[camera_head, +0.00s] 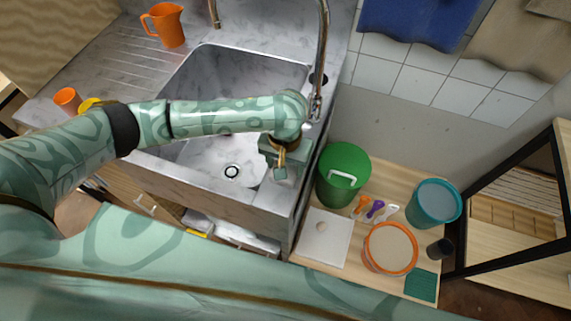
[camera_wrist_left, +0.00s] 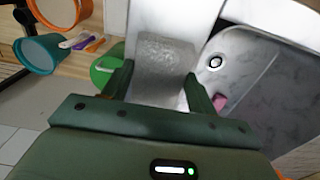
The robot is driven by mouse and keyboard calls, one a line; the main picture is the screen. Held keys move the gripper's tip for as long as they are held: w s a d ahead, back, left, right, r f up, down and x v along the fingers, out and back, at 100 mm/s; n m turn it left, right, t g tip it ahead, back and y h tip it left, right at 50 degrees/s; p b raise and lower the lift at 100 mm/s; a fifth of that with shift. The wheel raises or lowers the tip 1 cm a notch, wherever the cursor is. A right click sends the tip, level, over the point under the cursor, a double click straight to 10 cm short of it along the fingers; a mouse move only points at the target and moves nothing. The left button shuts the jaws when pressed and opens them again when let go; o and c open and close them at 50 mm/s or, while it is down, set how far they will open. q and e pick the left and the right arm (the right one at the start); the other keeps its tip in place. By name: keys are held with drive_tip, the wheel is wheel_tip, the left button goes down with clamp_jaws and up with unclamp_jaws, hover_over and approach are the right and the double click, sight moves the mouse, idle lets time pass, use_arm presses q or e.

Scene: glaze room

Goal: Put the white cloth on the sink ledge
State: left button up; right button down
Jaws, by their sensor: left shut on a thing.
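My left gripper (camera_head: 280,168) is over the right side of the sink, above or near the marble sink ledge (camera_head: 270,200); I cannot tell the height. In the left wrist view its two fingers (camera_wrist_left: 160,88) are on either side of a pale, rough-textured piece, the white cloth (camera_wrist_left: 165,62), and the gripper is shut on it. The pale ledge (camera_wrist_left: 175,18) shows beyond the cloth. In the head view the gripper and arm hide the cloth. My right gripper is in neither view.
The sink basin (camera_head: 232,75) lies under my left arm, with a tap (camera_head: 322,60) behind. Right of the sink a wooden bench holds a green bucket (camera_head: 343,180), a white slab (camera_head: 323,237), an orange-rimmed tub (camera_head: 390,250) and a teal bucket (camera_head: 433,205). A small pink thing (camera_wrist_left: 220,102) is by the basin.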

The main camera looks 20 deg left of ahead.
use_arm(q)
drive_tip(key=o, duration=1)
drive_tip(key=shift+o, duration=0.2)
drive_tip(key=shift+r, duration=0.1)
wheel_tip(320, 180, up, 12)
drive_tip(key=p, duration=0.5)
drive_tip(key=shift+p, duration=0.4)
drive_tip(key=shift+s, duration=0.1)
